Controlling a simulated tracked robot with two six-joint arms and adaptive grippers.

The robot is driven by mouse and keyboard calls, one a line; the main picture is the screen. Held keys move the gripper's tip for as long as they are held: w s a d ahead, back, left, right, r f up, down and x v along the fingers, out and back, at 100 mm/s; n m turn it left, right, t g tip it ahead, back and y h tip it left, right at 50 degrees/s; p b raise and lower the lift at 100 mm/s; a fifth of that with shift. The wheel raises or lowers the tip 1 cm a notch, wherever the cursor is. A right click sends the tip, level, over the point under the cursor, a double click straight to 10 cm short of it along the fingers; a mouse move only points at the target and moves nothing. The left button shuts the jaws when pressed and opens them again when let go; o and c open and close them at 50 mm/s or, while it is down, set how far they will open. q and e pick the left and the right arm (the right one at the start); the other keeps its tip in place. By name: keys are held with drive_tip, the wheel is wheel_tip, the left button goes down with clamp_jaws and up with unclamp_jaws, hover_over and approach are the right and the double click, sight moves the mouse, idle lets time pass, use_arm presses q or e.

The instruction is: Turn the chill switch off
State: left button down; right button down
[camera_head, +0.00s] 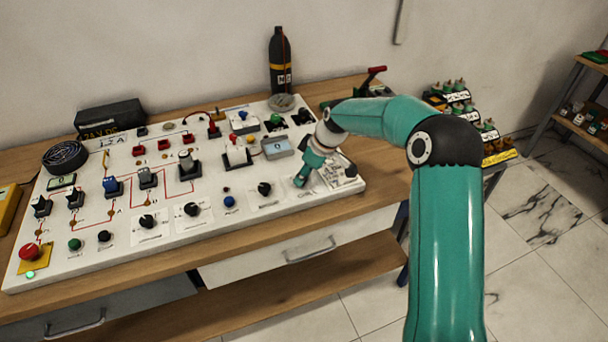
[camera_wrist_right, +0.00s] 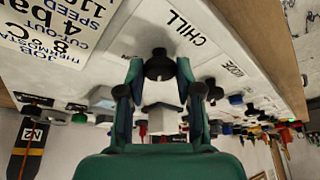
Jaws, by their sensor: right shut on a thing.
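The chill switch is a black rotary knob (camera_wrist_right: 159,66) on the white panel, next to the printed word CHILL, in the right wrist view. My right gripper (camera_wrist_right: 160,72) has one finger on each side of this knob and is shut on it. In the head view my right gripper (camera_head: 303,178) reaches down to the panel's right end and hides the chill switch. I cannot read which way the knob points. My left gripper is not in view.
The white panel (camera_head: 120,237) carries several switches, knobs and wires. A black knob (camera_head: 264,188) stands left of my right gripper. A small grey display (camera_head: 278,147) and a printed job card (camera_wrist_right: 62,30) are close by. A dark cylinder (camera_head: 281,65) stands behind the panel.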

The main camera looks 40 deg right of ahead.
drive_tip(key=shift+n, duration=0.3)
drive_tip(key=c, duration=0.8)
unclamp_jaws()
drive_tip(key=shift+o, duration=0.2)
drive_tip(key=v, duration=1.2)
drive_tip(key=shift+d+f, duration=0.1)
drive_tip(key=shift+d, duration=0.1)
